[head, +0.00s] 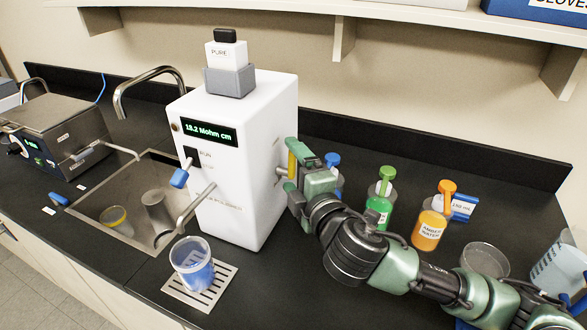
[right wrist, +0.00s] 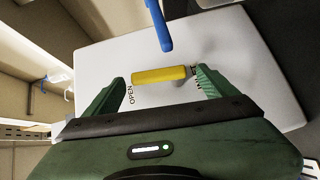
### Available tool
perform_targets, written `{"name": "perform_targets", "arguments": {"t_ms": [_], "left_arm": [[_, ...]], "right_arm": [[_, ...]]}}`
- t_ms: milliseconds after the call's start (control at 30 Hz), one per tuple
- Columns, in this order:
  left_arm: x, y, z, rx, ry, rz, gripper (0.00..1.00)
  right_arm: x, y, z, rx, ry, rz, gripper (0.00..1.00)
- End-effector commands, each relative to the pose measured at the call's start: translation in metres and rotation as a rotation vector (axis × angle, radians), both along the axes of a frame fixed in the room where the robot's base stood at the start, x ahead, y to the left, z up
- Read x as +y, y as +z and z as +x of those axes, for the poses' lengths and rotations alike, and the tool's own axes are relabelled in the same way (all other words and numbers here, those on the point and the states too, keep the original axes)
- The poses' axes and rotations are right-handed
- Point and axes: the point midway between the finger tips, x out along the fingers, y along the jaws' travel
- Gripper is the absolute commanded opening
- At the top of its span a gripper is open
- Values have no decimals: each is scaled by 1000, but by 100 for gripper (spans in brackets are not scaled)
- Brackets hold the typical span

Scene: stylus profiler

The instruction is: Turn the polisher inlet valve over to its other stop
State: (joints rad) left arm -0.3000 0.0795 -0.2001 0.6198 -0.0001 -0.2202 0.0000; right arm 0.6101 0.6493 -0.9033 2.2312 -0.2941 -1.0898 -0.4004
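The polisher (head: 252,190) is a white box with a green-lit display, standing on the dark bench. Its inlet valve has a yellow lever (head: 291,164) on the box's right side. In the right wrist view the yellow lever (right wrist: 160,75) lies crosswise, its left end by the word OPEN. My right gripper (head: 289,167) is at that side panel. In the right wrist view my right gripper (right wrist: 160,88) is open, one finger beyond each end of the lever. Contact is unclear, and the right finger partly hides another label. My left gripper is not in view.
A blue lever (head: 180,178) is on the polisher's front, above a beaker (head: 193,265) on a slotted tray. Green (head: 379,205) and orange (head: 430,230) bottles stand right of my gripper, near my arm. A sink (head: 125,225) lies left. A shelf (head: 400,14) overhangs the back.

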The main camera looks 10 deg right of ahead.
Motion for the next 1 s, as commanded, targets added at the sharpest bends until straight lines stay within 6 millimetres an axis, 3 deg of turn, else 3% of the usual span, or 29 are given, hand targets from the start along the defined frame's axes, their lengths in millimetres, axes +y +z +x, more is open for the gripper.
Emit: {"name": "perform_targets", "arguments": {"t_ms": [267,700,1000], "left_arm": [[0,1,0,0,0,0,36],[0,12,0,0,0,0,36],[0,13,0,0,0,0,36]], "right_arm": [[-1,1,-2,0,-1,0,86],[-13,6,-65,2,0,0,86],[-15,7,-76,-1,-1,0,86]]}}
